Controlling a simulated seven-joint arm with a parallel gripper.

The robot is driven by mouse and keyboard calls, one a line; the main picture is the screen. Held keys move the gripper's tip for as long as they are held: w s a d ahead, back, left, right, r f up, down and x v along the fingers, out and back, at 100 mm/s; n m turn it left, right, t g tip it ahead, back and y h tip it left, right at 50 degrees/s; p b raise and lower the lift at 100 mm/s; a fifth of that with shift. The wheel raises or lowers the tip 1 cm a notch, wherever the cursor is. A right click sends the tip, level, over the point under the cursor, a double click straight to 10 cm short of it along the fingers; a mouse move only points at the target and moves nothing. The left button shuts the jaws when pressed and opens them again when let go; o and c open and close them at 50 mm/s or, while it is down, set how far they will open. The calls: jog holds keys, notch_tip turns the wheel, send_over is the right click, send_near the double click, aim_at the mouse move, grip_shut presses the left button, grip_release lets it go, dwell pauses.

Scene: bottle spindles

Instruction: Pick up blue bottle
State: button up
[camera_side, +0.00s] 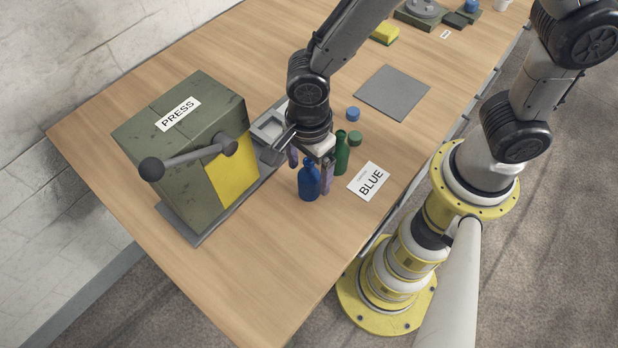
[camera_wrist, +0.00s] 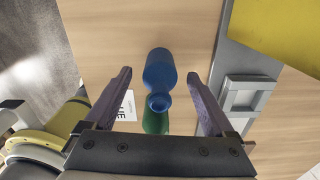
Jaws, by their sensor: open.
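The blue bottle (camera_side: 309,182) stands upright on the wooden table in the side view, in front of the press. In the wrist view the blue bottle (camera_wrist: 159,72) lies between my two purple fingers, with clear gaps on both sides. My gripper (camera_side: 311,172) is open and empty, its fingers reaching down on either side of the bottle in the side view; it also shows in the wrist view (camera_wrist: 160,85). A green bottle (camera_side: 341,153) stands close behind the blue one. In the wrist view the green bottle (camera_wrist: 155,124) is partly hidden.
The green press (camera_side: 178,143) with its lever stands to the left. A white card reading BLUE (camera_side: 369,181) lies to the right. A blue cap (camera_side: 353,114), a green cap (camera_side: 355,138) and a grey mat (camera_side: 393,92) lie behind. The table's front is clear.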

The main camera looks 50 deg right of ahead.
jog(key=shift+f, duration=0.1)
jog(key=shift+c, duration=0.3)
grip_shut()
